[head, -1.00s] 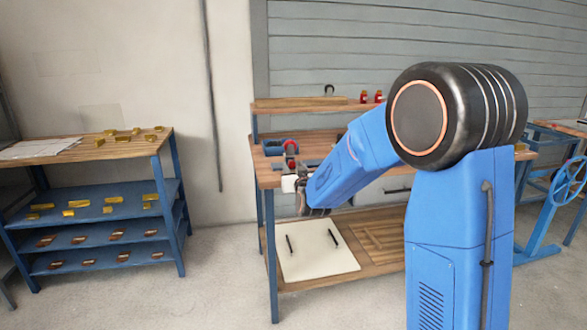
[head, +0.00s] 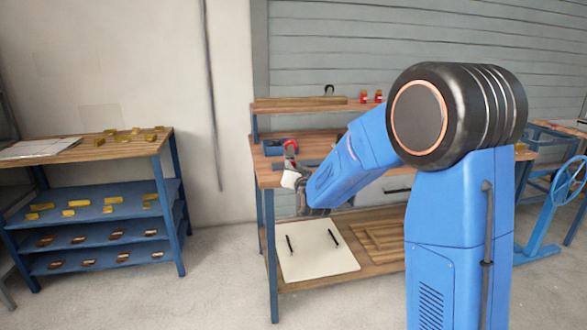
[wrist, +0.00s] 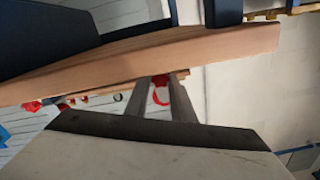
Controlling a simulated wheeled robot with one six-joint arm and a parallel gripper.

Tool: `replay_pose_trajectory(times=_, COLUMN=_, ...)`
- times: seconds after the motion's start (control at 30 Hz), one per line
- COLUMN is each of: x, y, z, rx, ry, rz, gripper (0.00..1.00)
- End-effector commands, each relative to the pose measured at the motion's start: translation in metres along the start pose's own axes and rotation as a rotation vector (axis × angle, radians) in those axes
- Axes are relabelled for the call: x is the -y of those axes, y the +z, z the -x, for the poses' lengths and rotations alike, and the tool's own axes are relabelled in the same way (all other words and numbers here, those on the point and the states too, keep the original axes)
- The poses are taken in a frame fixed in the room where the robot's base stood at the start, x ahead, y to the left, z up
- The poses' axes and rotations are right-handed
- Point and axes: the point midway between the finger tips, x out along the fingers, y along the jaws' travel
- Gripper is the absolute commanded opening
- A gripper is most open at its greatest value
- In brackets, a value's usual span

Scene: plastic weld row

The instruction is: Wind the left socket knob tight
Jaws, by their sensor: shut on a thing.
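The red socket knob (head: 291,147) is at the left end of the workbench, beside a blue tray. In the wrist view a red part of the knob (wrist: 160,92) shows between the two grey fingers. My gripper (wrist: 158,82) is shut on the knob. In the head view my gripper (head: 291,164) is small, with its white body tilted just below the knob. The finger contact and the socket under the knob are too small or hidden to make out.
The wooden workbench (head: 263,172) has a raised back shelf with red items (head: 364,97). A white board (head: 318,262) lies on its lower shelf. A blue rack (head: 105,205) with yellow and brown pieces stands left, with clear floor between. A blue handwheel (head: 568,182) is at right.

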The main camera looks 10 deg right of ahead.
Motion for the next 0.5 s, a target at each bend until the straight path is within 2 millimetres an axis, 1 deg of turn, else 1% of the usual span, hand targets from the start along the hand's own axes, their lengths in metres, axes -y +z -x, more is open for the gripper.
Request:
replay_pose_trajectory(times=0.2, x=-0.0004, y=-0.0001, z=0.0001, rx=0.0, ry=0.0, rz=-0.104, gripper=0.0)
replay_pose_trajectory(times=0.5, x=-0.0006, y=0.0, z=0.0001, rx=0.0, ry=0.0, rz=-0.16, gripper=0.0)
